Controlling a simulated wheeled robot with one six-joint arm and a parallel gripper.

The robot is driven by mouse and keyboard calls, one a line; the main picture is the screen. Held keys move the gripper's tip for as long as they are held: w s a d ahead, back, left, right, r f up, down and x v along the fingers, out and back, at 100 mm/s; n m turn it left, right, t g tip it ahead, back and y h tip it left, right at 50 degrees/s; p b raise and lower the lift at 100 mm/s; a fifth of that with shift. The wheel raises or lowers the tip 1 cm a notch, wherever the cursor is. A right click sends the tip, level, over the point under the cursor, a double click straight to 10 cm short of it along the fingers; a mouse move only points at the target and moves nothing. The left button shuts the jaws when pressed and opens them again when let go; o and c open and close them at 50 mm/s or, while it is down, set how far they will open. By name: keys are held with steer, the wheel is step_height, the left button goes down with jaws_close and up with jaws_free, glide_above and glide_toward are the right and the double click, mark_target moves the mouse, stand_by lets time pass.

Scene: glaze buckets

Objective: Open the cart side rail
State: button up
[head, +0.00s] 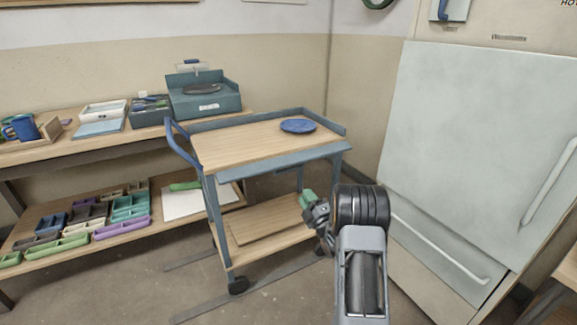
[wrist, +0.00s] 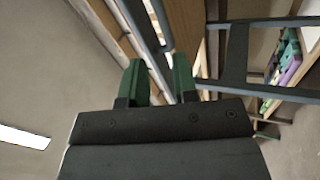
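The cart (head: 255,143) has a wooden top and blue-grey metal edging. Along its near long side runs a blue-grey side rail (head: 285,161), which sits lower than the raised edging at the back and right. Whether it is latched cannot be told. My gripper (head: 309,201) is in front of the cart, below the rail and apart from it in the head view. In the wrist view its two green fingers (wrist: 158,66) stand apart with nothing held between them. Blue-grey cart bars (wrist: 236,55) and wood show beyond the fingers.
A blue plate (head: 298,126) lies on the cart top. A blue push handle (head: 180,143) rises at its left end. A workbench (head: 60,151) with trays stands at left, and a large pale cabinet (head: 470,140) at right. Floor in front of the cart is clear.

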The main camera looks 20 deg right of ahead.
mark_target(288, 170)
steer(key=shift+n, duration=0.8)
steer(key=x, duration=0.6)
steer(key=b+x, duration=0.1)
steer(key=x, duration=0.6)
steer(key=shift+a, duration=0.2)
jaws_close()
